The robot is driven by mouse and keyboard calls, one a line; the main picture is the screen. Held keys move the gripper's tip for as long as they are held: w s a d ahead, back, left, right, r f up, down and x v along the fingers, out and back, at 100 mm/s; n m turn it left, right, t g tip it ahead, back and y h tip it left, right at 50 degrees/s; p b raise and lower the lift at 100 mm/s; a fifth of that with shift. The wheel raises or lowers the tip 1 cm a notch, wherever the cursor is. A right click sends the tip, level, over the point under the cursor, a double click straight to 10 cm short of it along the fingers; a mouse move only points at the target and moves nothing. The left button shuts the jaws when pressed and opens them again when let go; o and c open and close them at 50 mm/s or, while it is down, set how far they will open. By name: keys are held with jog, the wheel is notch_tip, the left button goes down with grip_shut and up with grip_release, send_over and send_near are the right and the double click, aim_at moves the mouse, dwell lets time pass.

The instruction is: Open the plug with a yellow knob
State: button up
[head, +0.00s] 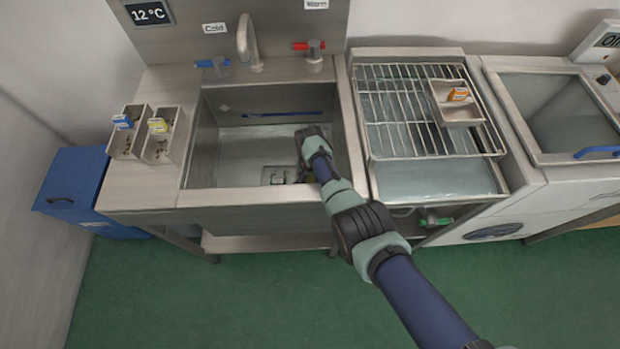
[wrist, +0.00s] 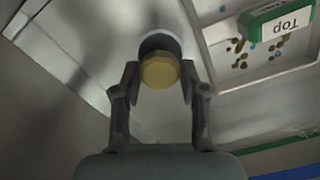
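In the wrist view the round yellow knob (wrist: 159,72) sits in front of a dark round opening in the metal. My gripper (wrist: 159,80) is open, with one finger on each side of the knob. The fingertips are close to the knob's sides; I cannot tell whether they touch it. In the head view my arm reaches down into the sink basin (head: 240,160). The arm hides most of my gripper there, and a small yellowish patch shows beside it.
A tray (wrist: 270,70) with dark specks and a green box labelled "Top" (wrist: 276,22) is close by on the right. The sink has a tap (head: 246,42), a blue handle and a red handle. A wire rack (head: 400,85) stands right of the sink.

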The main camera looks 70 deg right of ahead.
aim_at(310, 180)
grip_shut()
notch_tip(310, 180, up, 3)
jog(key=p, duration=0.2)
jog(key=shift+p, duration=0.4)
jog(key=shift+f, duration=0.1)
jog(key=o, duration=0.8)
grip_release()
jog(key=shift+f, duration=0.1)
notch_tip(310, 180, up, 12)
